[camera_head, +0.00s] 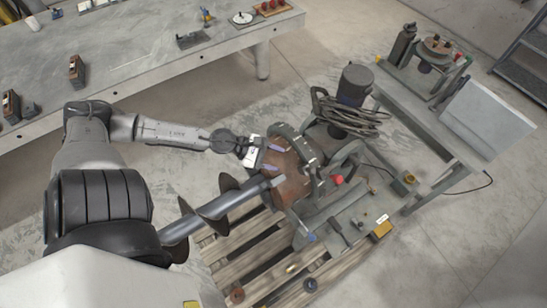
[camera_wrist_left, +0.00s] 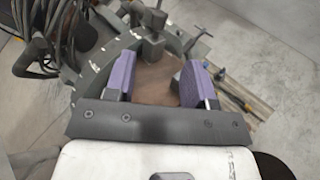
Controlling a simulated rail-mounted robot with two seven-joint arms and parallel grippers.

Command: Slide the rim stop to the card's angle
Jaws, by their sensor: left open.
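My left gripper (camera_head: 279,157) reaches over the brown round plate (camera_head: 285,185) of the positioner, with its purple fingers apart. In the left wrist view, the open gripper (camera_wrist_left: 160,72) faces a grey rim arc (camera_wrist_left: 96,66) with white tick marks. A grey block with a post, perhaps the rim stop (camera_wrist_left: 152,46), stands beyond and between the fingertips, apart from both pads. A smaller grey block shows beside the right-hand finger. A small white card (camera_head: 383,219) stands by a yellow block at the machine's front; its writing is too small to read. My right gripper is not in view.
A grey auger (camera_head: 225,204) with dark flights extends left from the plate over a wooden pallet (camera_head: 262,262). Coiled cable (camera_head: 350,112) hangs behind the rim. A small bench with a pale panel (camera_head: 487,118) stands at right; a long workbench (camera_head: 150,52) is at upper left.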

